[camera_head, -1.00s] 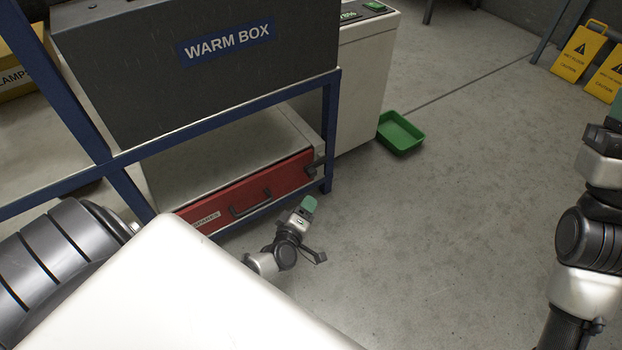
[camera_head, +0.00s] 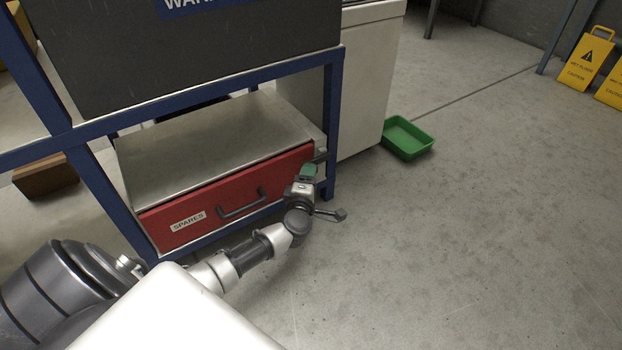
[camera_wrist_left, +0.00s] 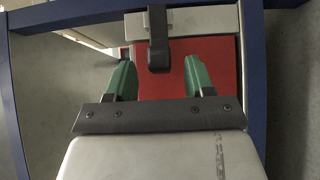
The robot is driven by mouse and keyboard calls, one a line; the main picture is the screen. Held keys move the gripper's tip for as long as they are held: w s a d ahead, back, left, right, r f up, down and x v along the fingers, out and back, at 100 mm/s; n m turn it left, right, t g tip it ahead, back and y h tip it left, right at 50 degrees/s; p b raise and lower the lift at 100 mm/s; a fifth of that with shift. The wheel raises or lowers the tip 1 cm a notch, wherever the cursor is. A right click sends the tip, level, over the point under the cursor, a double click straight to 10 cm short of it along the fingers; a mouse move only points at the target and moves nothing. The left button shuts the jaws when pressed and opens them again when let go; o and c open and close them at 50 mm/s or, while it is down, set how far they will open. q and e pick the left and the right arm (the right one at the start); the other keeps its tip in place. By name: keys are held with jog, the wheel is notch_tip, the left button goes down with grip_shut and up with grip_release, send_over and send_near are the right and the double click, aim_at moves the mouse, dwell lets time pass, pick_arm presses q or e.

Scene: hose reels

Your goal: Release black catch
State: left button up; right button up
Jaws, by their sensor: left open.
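The black catch (camera_wrist_left: 158,42) sits at the top of the red drawer front in the left wrist view, hanging over its edge. In the head view the catch (camera_head: 320,155) is small, at the right end of the red SPARES drawer (camera_head: 187,208), close to the frame post. My left gripper (camera_head: 308,172) is right by it, with green fingertips. In the left wrist view my left gripper (camera_wrist_left: 160,76) is open and empty; its fingers stand apart on either side of the catch's line, with the catch just beyond the tips. My right gripper is not in view.
A blue steel frame (camera_head: 332,120) surrounds the drawer unit, with the dark warm box (camera_head: 200,55) above. A green tray (camera_head: 408,138) stands on the floor to the right, near a pale cabinet. Yellow caution signs (camera_head: 585,58) stand far right. The floor between is clear.

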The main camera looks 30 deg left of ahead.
pick_arm(q)
jog(key=shift+b+x, duration=0.45)
jog(key=shift+x, duration=0.9)
grip_shut()
